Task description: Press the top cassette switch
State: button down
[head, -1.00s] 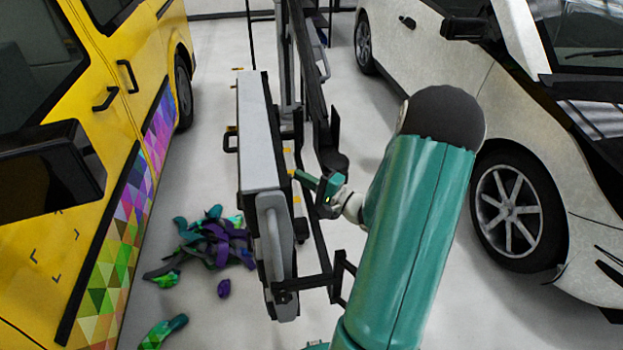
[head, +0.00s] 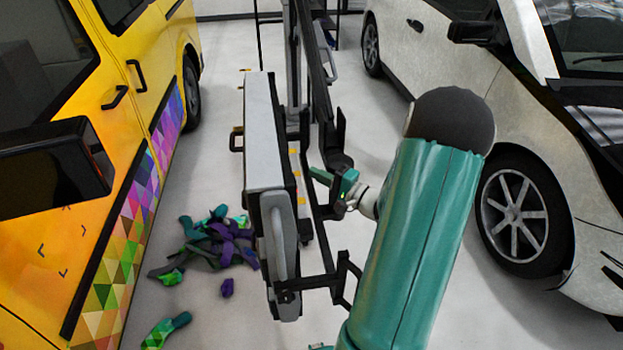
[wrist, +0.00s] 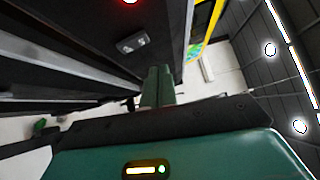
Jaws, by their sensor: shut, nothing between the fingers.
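My gripper (head: 318,174) is green, with its fingers together and nothing between them. In the head view it is beside the right side of the tall grey and black machine (head: 262,135), among its dark bars. In the wrist view the shut fingers (wrist: 157,84) point toward a dark panel. A small grey plate with dark marks (wrist: 137,42) sits on that panel, beyond and slightly left of the fingertips; it looks like a switch. The fingertips appear apart from it. A red light (wrist: 129,1) glows above it. I cannot tell for sure which part is the top cassette switch.
A yellow van (head: 120,190) stands at the left and a white car (head: 520,110) at the right. Scraps of coloured vinyl (head: 215,243) lie on the floor left of the machine. Dark bars (head: 330,255) of the machine run close to my arm.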

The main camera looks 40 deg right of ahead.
jog(key=r+v, duration=0.2)
jog(key=v, duration=0.8)
jog(key=shift+s+d, duration=0.2)
jog(key=shift+d, duration=0.1)
jog(key=shift+s, duration=0.15)
